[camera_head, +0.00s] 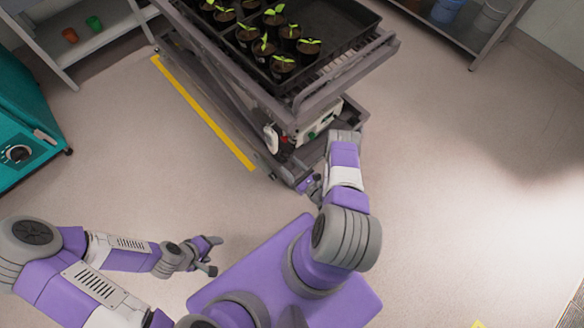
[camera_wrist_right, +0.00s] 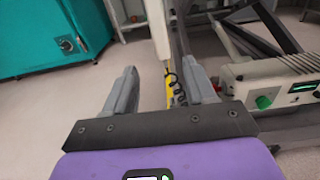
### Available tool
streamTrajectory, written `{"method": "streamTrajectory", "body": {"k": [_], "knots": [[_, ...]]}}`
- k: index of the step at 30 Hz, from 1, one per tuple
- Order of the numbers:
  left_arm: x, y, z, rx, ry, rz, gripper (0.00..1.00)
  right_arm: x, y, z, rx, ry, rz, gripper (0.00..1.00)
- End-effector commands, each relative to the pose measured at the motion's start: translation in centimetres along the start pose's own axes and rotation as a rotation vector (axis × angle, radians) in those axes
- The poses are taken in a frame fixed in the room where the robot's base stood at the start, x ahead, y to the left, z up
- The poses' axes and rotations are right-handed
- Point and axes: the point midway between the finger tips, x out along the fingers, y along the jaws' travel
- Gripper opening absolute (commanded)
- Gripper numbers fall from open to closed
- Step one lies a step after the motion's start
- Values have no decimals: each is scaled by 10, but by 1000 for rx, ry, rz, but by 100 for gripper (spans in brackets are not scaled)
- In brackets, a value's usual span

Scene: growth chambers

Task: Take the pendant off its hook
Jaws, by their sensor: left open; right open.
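The pendant (camera_head: 271,138) is a pale hand control hanging at the near end of the lift cart. In the right wrist view the pale pendant (camera_wrist_right: 158,28) hangs upright, with a black coiled cord (camera_wrist_right: 172,85) below it. It appears between the two finger lines, beyond the fingertips and apart from them. My right gripper (camera_head: 302,183) is open and empty beside the cart's near end, partly hidden by my forearm; its spread fingers show in the wrist view (camera_wrist_right: 161,72). The hook cannot be made out. My left gripper (camera_head: 212,256) is open and empty over bare floor at lower left.
The lift cart (camera_head: 345,72) carries a black tray of seedlings. Its control box (camera_wrist_right: 275,88) with a green knob is right of my right gripper. A teal cabinet (camera_head: 20,125) and shelf (camera_head: 95,42) stand left. Floor right of the cart is clear.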

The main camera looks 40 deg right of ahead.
Motion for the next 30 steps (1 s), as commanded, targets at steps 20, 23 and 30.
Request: {"method": "streamTrajectory", "body": {"k": [20,23,30], "knots": [[11,-4,0,0,0,0,67,70,-2,1,-4,-7,-7,55],[18,-7,-1,0,0,0,67,82,-3,-1,-2,-7,-10,55],[28,-10,-1,0,0,0,67,106,-3,0,-3,-7,-10,55]]}}
